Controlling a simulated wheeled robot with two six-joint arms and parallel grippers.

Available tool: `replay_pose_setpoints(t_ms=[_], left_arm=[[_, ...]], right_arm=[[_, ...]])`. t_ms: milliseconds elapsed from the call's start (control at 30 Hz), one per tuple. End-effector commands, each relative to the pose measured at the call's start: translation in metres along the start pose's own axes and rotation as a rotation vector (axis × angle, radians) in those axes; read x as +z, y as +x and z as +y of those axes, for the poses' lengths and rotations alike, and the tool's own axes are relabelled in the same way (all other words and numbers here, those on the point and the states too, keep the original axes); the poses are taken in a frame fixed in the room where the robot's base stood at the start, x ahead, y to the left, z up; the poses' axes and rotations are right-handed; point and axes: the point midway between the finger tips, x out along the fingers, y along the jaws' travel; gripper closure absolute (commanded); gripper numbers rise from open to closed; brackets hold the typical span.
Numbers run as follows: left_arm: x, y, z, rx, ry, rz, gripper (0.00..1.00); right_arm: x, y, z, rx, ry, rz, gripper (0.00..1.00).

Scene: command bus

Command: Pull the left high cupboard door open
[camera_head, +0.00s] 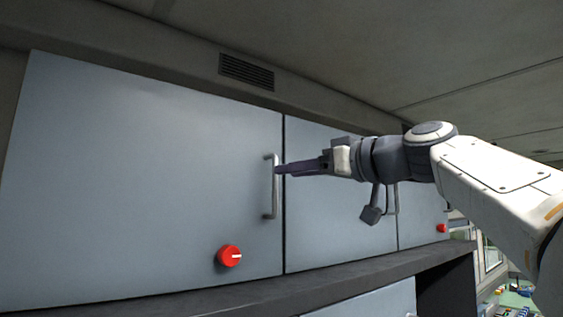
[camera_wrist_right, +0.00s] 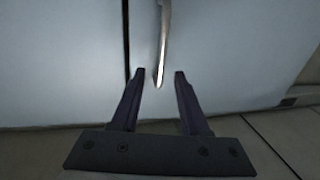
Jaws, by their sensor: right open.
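The left high cupboard door (camera_head: 140,170) is a large grey-blue panel, closed flush with its neighbour in the head view. Its vertical metal bar handle (camera_head: 275,200) is near the door's right edge. My right gripper (camera_head: 279,170) reaches in from the right, with its dark fingertips at the upper part of the handle. In the right wrist view my right gripper (camera_wrist_right: 159,74) is open, and the handle (camera_wrist_right: 162,45) comes down between its two fingers. I cannot tell whether either finger touches the handle. My left gripper is not in view.
A red knob (camera_head: 229,256) is low on the left door. A second cupboard door (camera_head: 325,230) adjoins on the right, and another red knob (camera_head: 442,228) is farther right. A dark ledge (camera_head: 250,294) runs below the doors. A vent (camera_head: 246,71) is above.

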Motion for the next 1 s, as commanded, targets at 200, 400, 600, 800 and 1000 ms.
replay_pose_setpoints(t_ms=[200, 400, 600, 800, 1000], left_arm=[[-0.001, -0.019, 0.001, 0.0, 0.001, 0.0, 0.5], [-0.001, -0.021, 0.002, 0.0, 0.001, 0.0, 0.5], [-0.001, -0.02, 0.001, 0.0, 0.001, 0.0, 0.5], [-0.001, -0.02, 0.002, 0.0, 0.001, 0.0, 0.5], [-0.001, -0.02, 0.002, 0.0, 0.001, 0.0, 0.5]], right_arm=[[-0.002, 0.03, -0.001, -0.002, 0.002, -0.001, 0.55], [0.0, 0.037, 0.0, 0.001, -0.001, -0.001, 0.55], [0.001, 0.037, 0.0, 0.001, 0.0, -0.001, 0.55], [0.0, 0.037, 0.0, 0.001, 0.0, -0.001, 1.0], [0.0, 0.037, 0.0, 0.001, 0.0, -0.001, 1.0]])
